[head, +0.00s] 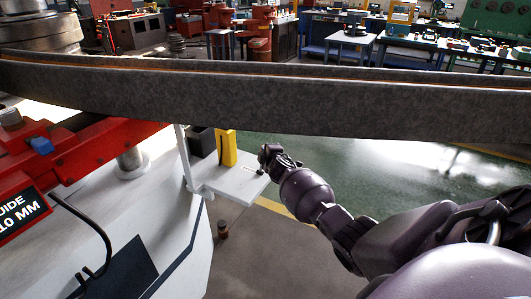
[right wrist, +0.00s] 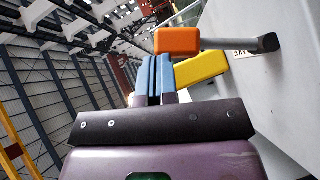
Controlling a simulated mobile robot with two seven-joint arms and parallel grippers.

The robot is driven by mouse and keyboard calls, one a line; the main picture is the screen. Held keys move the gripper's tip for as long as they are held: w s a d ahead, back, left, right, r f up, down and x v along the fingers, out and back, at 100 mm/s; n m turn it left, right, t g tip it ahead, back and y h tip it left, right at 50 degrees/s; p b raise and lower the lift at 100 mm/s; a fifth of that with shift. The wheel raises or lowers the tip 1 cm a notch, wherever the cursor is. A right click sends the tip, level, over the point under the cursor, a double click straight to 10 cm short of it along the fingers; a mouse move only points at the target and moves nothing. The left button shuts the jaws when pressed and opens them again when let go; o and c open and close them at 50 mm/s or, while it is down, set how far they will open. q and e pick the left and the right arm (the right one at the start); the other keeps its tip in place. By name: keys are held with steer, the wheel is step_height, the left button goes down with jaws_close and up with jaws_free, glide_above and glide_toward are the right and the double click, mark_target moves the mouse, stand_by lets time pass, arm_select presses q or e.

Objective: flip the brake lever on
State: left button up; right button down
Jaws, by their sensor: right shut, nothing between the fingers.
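The brake lever shows in the right wrist view: an orange grip (right wrist: 178,40) on a grey rod that runs right to a dark pivot (right wrist: 268,43) on a pale grey panel. My right gripper (right wrist: 157,58), with blue fingers, is shut and empty. Its fingertips are just short of the orange grip and beside its left end; I cannot tell whether they touch. In the head view, my right gripper (head: 265,155) is over the outer edge of a small white shelf (head: 235,182), and I cannot make out the lever there. My left gripper is in neither view.
A yellow block (right wrist: 202,68) lies close beside the lever, and a yellow post (head: 228,148) stands on the shelf by a black box (head: 201,141). A long curved steel section (head: 300,108) spans the head view above my right arm. Green floor (head: 370,165) lies beyond.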

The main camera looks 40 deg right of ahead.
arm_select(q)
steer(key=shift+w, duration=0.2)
arm_select(e)
steer(key=shift+w+d, duration=0.2)
steer(key=shift+d, duration=0.1)
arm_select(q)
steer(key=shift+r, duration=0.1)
arm_select(e)
steer(key=shift+d+r, duration=0.1)
steer(key=shift+r, duration=0.15)
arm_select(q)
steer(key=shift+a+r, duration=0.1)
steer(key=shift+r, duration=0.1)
arm_select(e)
steer(key=shift+s, duration=0.15)
